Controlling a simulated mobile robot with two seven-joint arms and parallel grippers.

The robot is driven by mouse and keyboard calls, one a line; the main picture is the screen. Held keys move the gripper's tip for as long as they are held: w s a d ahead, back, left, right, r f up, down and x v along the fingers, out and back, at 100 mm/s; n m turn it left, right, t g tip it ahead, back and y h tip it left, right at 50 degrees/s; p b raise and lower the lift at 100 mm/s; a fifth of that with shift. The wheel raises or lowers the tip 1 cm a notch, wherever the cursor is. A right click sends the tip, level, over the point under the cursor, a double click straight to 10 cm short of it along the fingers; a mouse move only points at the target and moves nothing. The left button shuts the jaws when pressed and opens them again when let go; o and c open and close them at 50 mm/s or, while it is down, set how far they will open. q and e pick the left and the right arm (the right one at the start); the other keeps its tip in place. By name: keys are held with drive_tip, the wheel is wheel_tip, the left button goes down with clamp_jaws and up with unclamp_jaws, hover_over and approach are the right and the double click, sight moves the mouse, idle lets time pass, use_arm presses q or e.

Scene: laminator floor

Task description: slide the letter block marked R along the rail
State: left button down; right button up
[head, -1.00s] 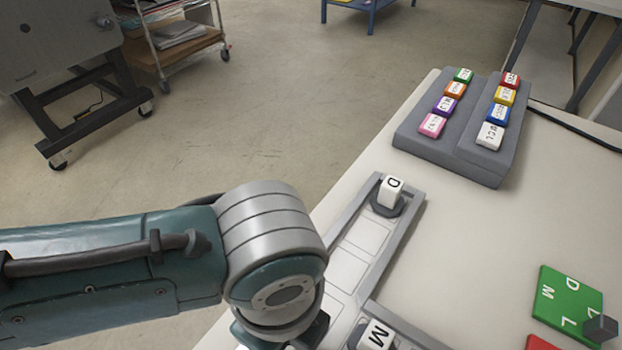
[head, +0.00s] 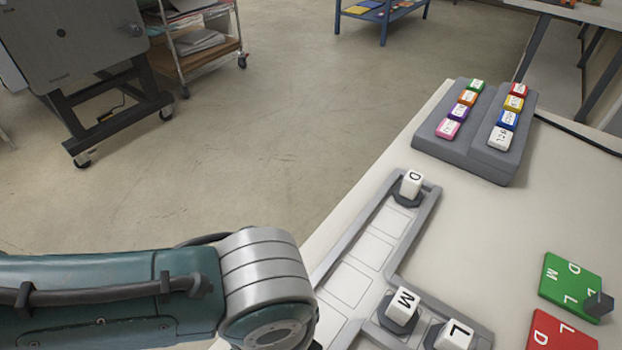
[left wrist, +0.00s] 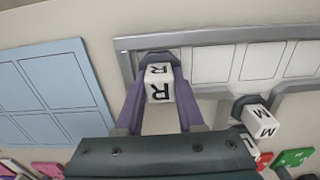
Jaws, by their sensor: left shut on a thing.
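The white letter block marked R (left wrist: 159,88) stands in a dark holder at the end of the grey rail (left wrist: 225,38) in the left wrist view. My left gripper (left wrist: 157,95) is shut on it, one finger on each side. In the head view the R block and my left fingers are hidden or below the frame; only my left arm shows. The head view shows the rail (head: 412,233) running from the block marked D (head: 411,183) at its far end down toward the front. My right gripper is not in view.
Blocks marked M (head: 402,305) and L (head: 454,336) sit in a side branch of the rail. A grey stepped rack (head: 450,153) holds several coloured tiles. Green (head: 565,276) and red (head: 558,333) lettered cards lie at right. A pale blue panel (left wrist: 50,85) shows in the wrist view.

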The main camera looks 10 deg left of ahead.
use_arm(q)
drive_tip(key=shift+c, duration=2.2)
unclamp_jaws()
drive_tip(key=shift+r, duration=0.1)
wheel_tip(320, 180, up, 10)
drive_tip(key=p, duration=0.3)
drive_tip(key=shift+w, duration=0.1)
